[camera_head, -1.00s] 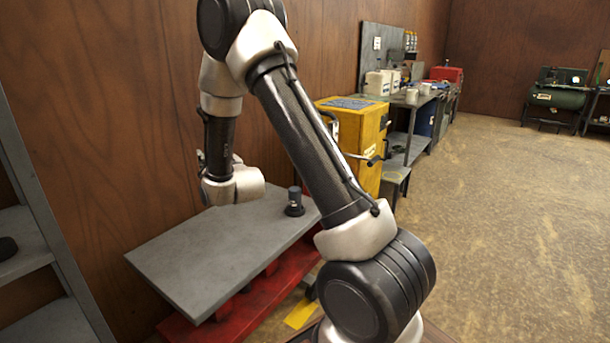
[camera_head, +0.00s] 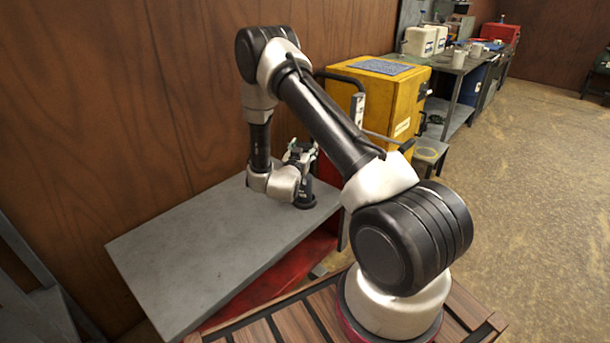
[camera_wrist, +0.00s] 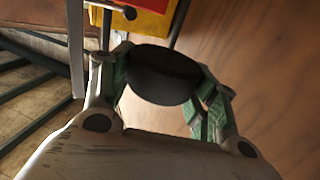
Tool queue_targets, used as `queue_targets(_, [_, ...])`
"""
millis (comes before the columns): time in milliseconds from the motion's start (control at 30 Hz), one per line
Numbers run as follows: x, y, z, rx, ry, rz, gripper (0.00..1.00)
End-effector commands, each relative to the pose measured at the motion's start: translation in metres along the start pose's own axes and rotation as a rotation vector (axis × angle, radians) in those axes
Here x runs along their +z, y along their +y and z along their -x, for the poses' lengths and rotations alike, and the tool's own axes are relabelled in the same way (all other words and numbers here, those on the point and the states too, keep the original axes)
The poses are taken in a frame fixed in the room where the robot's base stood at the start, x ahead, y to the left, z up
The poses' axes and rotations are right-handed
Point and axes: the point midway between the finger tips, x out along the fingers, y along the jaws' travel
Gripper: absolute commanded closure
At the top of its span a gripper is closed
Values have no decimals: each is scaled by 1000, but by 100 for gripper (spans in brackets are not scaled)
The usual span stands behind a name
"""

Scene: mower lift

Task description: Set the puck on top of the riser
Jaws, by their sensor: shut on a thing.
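The puck (camera_wrist: 163,76) is a dark round disc between the green-padded fingers of my gripper (camera_wrist: 162,92) in the wrist view. My gripper is shut on it. In the head view my gripper (camera_head: 300,153) is at the far right end of the grey lift table, close to the riser and seemingly above it.
The grey table top (camera_head: 200,260) is clear to the left of the riser. A yellow cabinet (camera_head: 385,95) with a dark handle stands behind the table's right end. The wood wall (camera_head: 120,110) runs close along the table's back.

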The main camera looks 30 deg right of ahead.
Motion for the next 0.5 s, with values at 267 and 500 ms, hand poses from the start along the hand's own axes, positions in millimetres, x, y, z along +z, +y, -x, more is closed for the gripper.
queue_targets(267, [48, 2, 0, 5, -1, 2, 68])
queue_targets(500, [75, 2, 1, 4, -2, 2, 68])
